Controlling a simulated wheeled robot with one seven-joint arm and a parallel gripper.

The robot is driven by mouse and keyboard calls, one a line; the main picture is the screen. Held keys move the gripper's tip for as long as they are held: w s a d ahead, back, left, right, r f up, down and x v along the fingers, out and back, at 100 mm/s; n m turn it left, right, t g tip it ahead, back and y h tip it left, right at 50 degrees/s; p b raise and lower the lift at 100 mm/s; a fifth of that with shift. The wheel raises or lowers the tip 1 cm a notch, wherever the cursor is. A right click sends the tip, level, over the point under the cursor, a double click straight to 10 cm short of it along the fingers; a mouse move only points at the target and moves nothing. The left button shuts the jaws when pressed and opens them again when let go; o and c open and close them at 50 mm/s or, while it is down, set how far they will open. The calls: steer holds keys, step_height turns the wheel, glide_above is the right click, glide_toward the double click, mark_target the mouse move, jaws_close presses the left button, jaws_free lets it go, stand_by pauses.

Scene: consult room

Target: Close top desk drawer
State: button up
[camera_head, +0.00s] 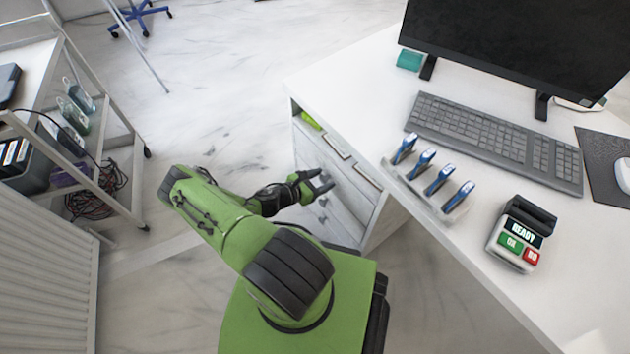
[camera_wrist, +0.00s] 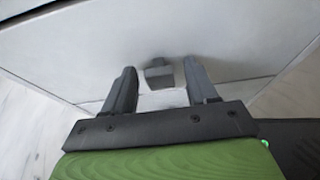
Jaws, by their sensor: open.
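The white desk (camera_head: 335,95) has a drawer unit under its left end. The top drawer (camera_head: 345,178) has a pale front, and brownish edges show along its top under the desktop; it seems to stand out a little, but how far I cannot tell. My gripper (camera_head: 318,184) is in front of the drawer fronts, fingers pointing at them. In the wrist view, the open fingers stand on either side of a small grey handle (camera_wrist: 158,75) on a pale drawer front (camera_wrist: 100,45). Contact with the handle cannot be told.
A green item (camera_head: 311,121) sits in the opening above the drawers. A metal cart (camera_head: 130,185) stands at left; the floor between is clear.

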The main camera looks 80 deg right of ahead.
steer(key=p+v, duration=0.3)
steer(key=v, duration=1.2)
steer(key=shift+a+p, duration=0.2)
steer(key=shift+p, duration=0.15)
steer(key=shift+w+r, duration=0.1)
steer(key=w+a+r+m+t+y, duration=0.35)
steer(key=w+a+r, duration=0.35)
steer(key=r, duration=0.4)
steer(key=w+a+r+m+t+y, duration=0.3)
steer(key=w+a+r+m, duration=0.25)
steer(key=w+r, duration=0.4)
steer(key=s+a+r+m+t+y, duration=0.1)
steer(key=s+a+r+t, duration=0.1)
steer(key=s+a+r, duration=0.4)
steer(key=s+a+r+t+y, duration=0.2)
steer(key=s+a+r+t, duration=0.1)
steer(key=r, duration=0.5)
steer(key=s+a+r+m+t+y, duration=0.1)
steer(key=s+a+r+t, duration=0.1)
steer(key=s+a+r, duration=0.4)
step_height(320, 180, up, 14)
steer(key=w+d+p, duration=0.1)
steer(key=p, duration=1.1)
steer(key=shift+w+d+p, duration=0.25)
steer(key=shift+w+p, duration=0.05)
steer(key=shift+w, duration=0.1)
